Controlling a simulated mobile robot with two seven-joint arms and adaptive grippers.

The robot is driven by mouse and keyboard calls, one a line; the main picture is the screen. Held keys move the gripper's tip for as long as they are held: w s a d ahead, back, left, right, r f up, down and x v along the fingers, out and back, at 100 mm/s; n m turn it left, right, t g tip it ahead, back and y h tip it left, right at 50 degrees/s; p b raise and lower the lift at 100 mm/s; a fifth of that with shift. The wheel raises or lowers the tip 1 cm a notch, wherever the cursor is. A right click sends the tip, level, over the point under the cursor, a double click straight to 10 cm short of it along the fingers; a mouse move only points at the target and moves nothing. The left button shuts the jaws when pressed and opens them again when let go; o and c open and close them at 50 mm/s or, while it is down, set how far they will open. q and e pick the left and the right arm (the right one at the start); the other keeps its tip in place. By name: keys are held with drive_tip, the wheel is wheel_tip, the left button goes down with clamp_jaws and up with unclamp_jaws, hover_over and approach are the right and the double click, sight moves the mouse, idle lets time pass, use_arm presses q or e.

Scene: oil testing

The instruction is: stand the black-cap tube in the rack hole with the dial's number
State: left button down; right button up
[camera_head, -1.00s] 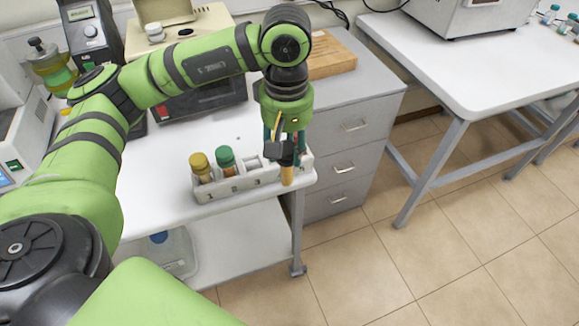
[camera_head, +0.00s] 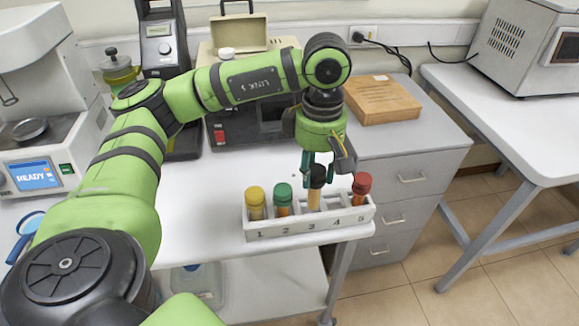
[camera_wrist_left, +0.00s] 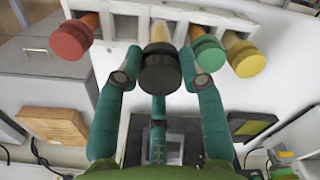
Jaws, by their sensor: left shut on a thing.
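The black-cap tube (camera_head: 314,198) is upright in my left gripper (camera_head: 318,168), at the hole marked 3. I cannot tell whether its lower end is inside the hole. The white rack (camera_head: 280,233) is numbered 1 to 5 along its front. A yellow-cap tube (camera_head: 255,203) stands at 1, a green-cap tube (camera_head: 283,199) at 2 and a red-cap tube (camera_head: 361,189) near 5. In the left wrist view the black cap (camera_wrist_left: 160,68) lies between my fingers. A device with a dial (camera_head: 163,47) stands at the back; its number is unreadable. My right gripper is out of view.
A wooden block (camera_head: 382,100) lies on the grey drawer cabinet (camera_head: 415,165) to the right. A dark instrument (camera_head: 240,124) stands behind the rack. The table's front edge runs close to the rack. The white tabletop (camera_head: 195,215) left of the rack is clear.

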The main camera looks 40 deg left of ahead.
sight(311, 186)
use_arm(q)
drive_tip(key=shift+a+f, duration=0.55)
drive_tip(key=shift+a, duration=0.1)
drive_tip(key=shift+f, duration=0.2)
wheel_tip(311, 186, down, 4)
drive_tip(key=b, duration=0.2)
drive_tip(key=shift+d+r+b, duration=0.1)
drive_tip(key=shift+r+b, duration=0.15)
drive_tip(key=shift+b, duration=0.05)
drive_tip(key=shift+d+f, duration=0.1)
drive_tip(key=c, duration=1.2)
unclamp_jaws()
drive_tip(key=shift+f, duration=0.1)
drive_tip(key=o, duration=0.4)
drive_tip(key=shift+o, duration=0.2)
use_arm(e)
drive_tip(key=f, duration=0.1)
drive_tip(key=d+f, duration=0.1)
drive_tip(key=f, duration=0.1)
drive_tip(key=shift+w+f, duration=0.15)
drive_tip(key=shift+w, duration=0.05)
